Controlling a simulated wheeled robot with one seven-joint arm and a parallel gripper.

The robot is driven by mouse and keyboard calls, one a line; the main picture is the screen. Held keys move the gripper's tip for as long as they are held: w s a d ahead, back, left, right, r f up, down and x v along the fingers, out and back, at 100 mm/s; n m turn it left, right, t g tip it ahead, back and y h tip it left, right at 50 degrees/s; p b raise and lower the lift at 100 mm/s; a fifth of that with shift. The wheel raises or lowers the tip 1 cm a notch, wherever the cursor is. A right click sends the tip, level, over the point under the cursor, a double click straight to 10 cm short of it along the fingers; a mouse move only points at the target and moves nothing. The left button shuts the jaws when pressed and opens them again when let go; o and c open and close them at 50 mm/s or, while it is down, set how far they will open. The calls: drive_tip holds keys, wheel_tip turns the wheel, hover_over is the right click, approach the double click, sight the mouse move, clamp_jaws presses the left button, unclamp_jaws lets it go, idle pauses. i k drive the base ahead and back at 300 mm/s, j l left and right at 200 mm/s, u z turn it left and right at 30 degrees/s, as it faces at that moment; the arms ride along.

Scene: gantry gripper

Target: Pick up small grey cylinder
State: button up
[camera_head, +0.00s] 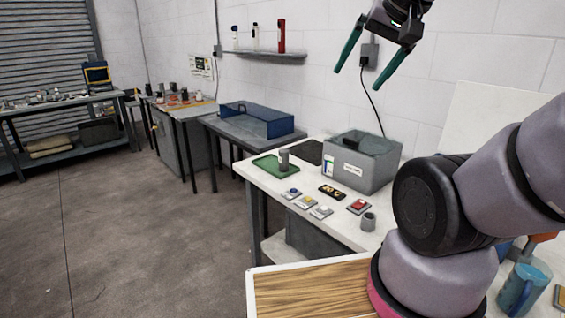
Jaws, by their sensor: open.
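A small grey cylinder (368,222) stands upright on the white table (328,225), near its front right, beside the red button box. Its top looks dark, perhaps hollow. A second, taller grey cylinder (284,161) stands upright on a green tray (265,167) at the table's left. My gripper (361,79) is at the top of the view, in front of the wall and well above the table. Its two teal fingers are spread apart with nothing between them. It touches neither cylinder.
A grey bin (362,164) stands at the back of the table. Small button boxes, one with a red button (358,205), lie before it. A blue mug (522,290) is at lower right. My arm covers the table's right part. A wall shelf (270,55) holds bottles.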

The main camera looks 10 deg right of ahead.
sight(284, 154)
drive_tip(key=i+j, duration=0.15)
drive_tip(key=j, duration=0.15)
drive_tip(key=i+j+z, duration=0.1)
drive_tip(key=j, duration=0.25)
drive_tip(key=i+j, duration=0.4)
drive_tip(key=j, duration=0.25)
drive_tip(key=i+j+z, duration=0.1)
drive_tip(key=j, duration=0.25)
